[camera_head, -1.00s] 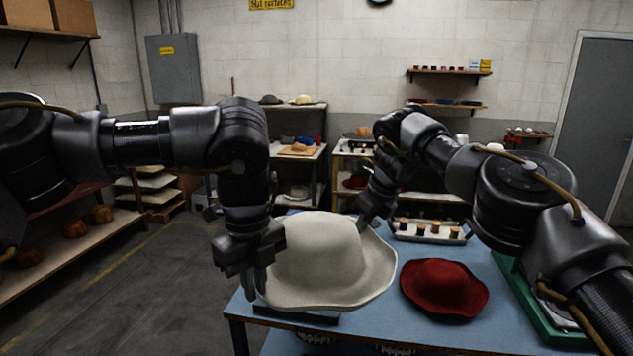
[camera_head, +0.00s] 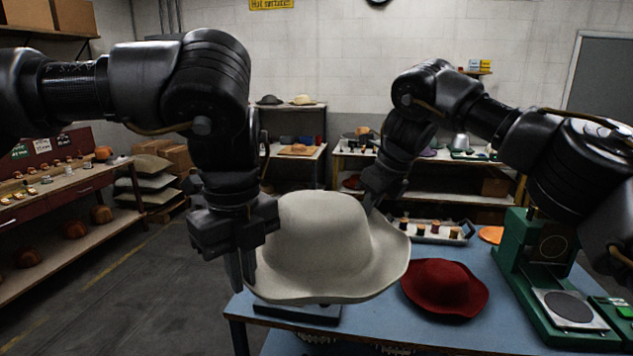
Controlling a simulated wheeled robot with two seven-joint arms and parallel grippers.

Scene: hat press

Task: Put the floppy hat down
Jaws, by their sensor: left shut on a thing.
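The floppy hat (camera_head: 325,240) is cream-white with a wide wavy brim. It hangs crown up over the near left part of the blue table (camera_head: 375,325). My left gripper (camera_head: 243,275) is shut on the left side of its brim, fingers pointing down. My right gripper (camera_head: 372,205) is at the far right side of the hat. Its fingertips are mostly hidden behind the brim, so I cannot tell whether it grips. A dark flat stand (camera_head: 298,313) lies on the table below the hat, partly covered by it.
A red hat (camera_head: 445,286) lies on the table just right of the floppy hat. Behind it is a tray of spools (camera_head: 430,237). A green press (camera_head: 535,280) stands on the right. Shelves line the back wall and left side.

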